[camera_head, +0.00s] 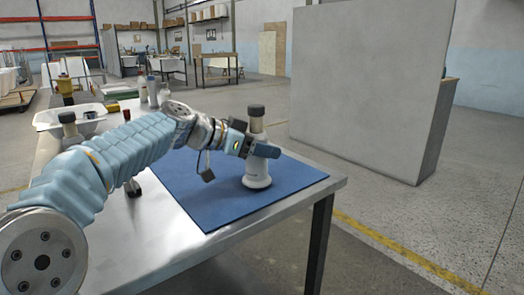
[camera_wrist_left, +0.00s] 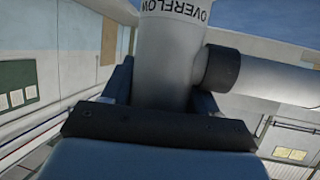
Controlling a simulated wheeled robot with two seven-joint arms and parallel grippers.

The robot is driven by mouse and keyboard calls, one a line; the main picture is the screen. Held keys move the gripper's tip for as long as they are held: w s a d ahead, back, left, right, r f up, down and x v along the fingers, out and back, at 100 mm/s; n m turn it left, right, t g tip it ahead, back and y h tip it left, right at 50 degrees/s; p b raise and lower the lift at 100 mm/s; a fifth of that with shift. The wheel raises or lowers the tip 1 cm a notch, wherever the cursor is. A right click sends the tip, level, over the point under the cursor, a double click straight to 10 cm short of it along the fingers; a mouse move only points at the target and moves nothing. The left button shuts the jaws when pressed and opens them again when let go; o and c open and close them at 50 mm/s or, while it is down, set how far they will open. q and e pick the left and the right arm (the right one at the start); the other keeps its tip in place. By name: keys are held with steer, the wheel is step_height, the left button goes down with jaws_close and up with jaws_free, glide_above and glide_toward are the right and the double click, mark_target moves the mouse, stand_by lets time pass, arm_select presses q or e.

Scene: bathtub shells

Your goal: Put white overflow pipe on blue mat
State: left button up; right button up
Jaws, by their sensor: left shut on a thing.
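The white overflow pipe (camera_head: 257,172) stands upright over the blue mat (camera_head: 205,200), with a dark cap on top. Its base appears to touch the mat near the right side. My left gripper (camera_head: 262,147) reaches in from the left and is shut around the pipe's upper part. In the left wrist view the pipe (camera_wrist_left: 168,45) carries the letters OVERFLOW and sits between the fingers. A side branch with a dark collar (camera_wrist_left: 221,70) points right there. My right gripper is not in view.
The mat lies on a metal table (camera_head: 170,245) whose right edge is close to it. A white basin (camera_head: 72,118), bottles (camera_head: 152,90) and a dark-capped part (camera_head: 69,127) stand at the table's far left. A large grey panel (camera_head: 365,90) stands beyond the table.

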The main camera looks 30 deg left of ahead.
arm_select(q)
steer(key=shift+f, duration=0.35)
steer(key=shift+f, duration=0.15)
steer(key=o, duration=1.1)
steer(key=shift+o, duration=0.2)
steer(key=v, duration=1.2)
steer(key=shift+b, duration=0.4)
